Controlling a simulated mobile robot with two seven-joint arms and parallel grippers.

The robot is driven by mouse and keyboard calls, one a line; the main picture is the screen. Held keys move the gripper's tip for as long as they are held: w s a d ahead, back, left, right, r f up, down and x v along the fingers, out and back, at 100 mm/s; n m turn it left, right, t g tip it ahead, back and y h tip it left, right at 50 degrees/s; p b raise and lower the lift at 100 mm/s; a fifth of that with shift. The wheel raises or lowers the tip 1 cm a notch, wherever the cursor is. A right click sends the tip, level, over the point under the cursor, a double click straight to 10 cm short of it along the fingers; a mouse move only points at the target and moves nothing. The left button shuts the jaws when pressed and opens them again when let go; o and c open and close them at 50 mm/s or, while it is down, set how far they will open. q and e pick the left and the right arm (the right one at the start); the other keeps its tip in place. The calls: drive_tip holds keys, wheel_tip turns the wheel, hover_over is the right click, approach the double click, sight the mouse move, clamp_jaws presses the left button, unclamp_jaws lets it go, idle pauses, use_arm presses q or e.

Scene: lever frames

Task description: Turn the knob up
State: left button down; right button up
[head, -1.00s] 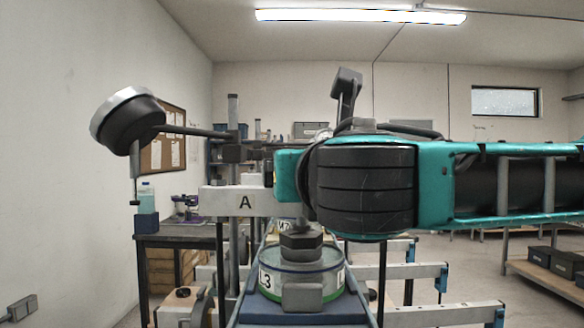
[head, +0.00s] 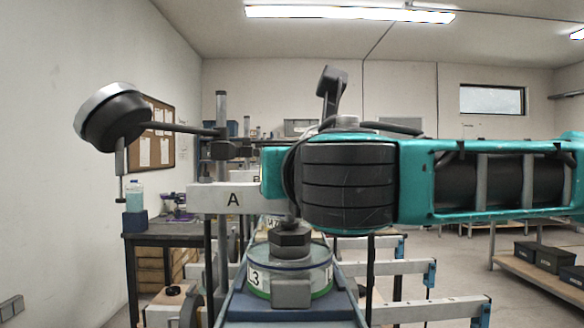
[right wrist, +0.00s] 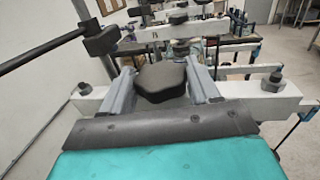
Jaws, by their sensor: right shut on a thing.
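A dark, rounded knob (right wrist: 162,82) sits between the two grey fingers of my right gripper (right wrist: 160,76) in the right wrist view. The fingers are shut on it from both sides, in front of a pale beam (right wrist: 258,104). In the head view my teal and black right wrist comes in from the right and hides the knob and the fingertips. Any marking on the knob cannot be read. My left gripper is not in view.
A beam marked A (head: 228,199) stands left of my wrist. A labelled round tin (head: 262,285) with a hex block on it is just below. A dark round head with a silver rim (head: 112,115) hangs on a rod at left. A low bench (head: 535,268) stands at right.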

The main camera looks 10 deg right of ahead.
drive_tip(key=shift+d+r+n+y+p, duration=0.15)
drive_tip(key=shift+n+y+p, duration=0.35)
drive_tip(key=shift+y, duration=0.3)
drive_tip(key=n+y+p, duration=0.2)
drive_tip(key=y, duration=0.1)
drive_tip(key=n+g+y+p, duration=0.1)
drive_tip(key=y, duration=0.1)
drive_tip(key=shift+w+d, duration=0.1)
drive_tip(key=shift+d, duration=0.15)
drive_tip(key=shift+n+g+y+p, duration=0.4)
drive_tip(key=shift+n+y+p, duration=0.3)
drive_tip(key=shift+y, duration=0.1)
drive_tip(key=shift+n+g+y, duration=0.3)
drive_tip(key=shift+n+y, duration=0.1)
drive_tip(key=shift+y, duration=0.2)
drive_tip(key=o, duration=1.1)
drive_tip(key=shift+c, duration=0.2)
